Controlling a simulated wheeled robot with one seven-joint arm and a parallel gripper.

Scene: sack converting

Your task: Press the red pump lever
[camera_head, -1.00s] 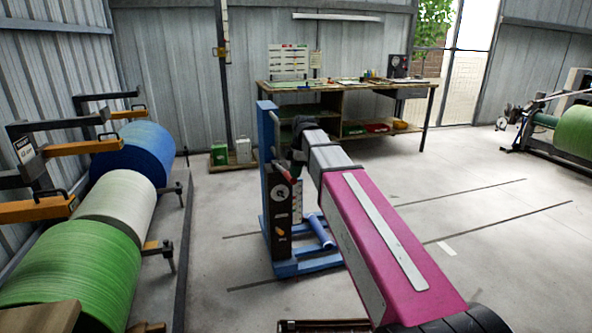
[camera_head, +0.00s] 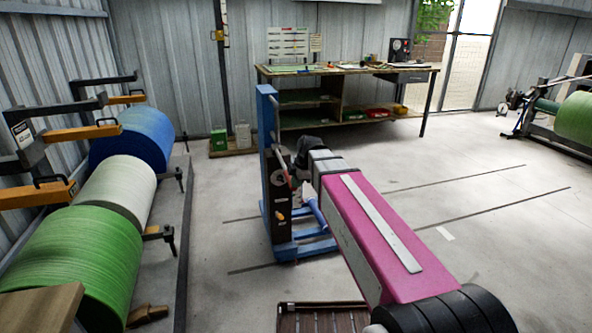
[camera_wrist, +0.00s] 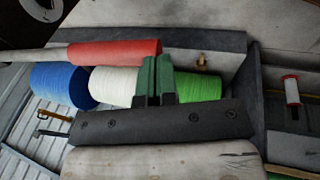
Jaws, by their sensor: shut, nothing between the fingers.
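The red pump lever shows in the wrist view as a thick red grip (camera_wrist: 115,51) on a pale shaft, lying across the upper left. In the head view only a small red part (camera_head: 292,178) shows beside the blue stand (camera_head: 267,150) with its dark front panel. My gripper (camera_wrist: 155,62) is shut and empty, its green-faced fingers together. In the wrist view the fingertips are just below the right end of the red grip; I cannot tell whether they touch. In the head view the dark gripper end (camera_head: 307,146) is right of the stand, its fingers not clear.
Blue, white and green rolls (camera_head: 115,185) on a rack line the left side. A workbench (camera_head: 350,72) stands at the back wall. Another machine with a green roll (camera_head: 575,118) is at the right. The floor right of my arm is clear.

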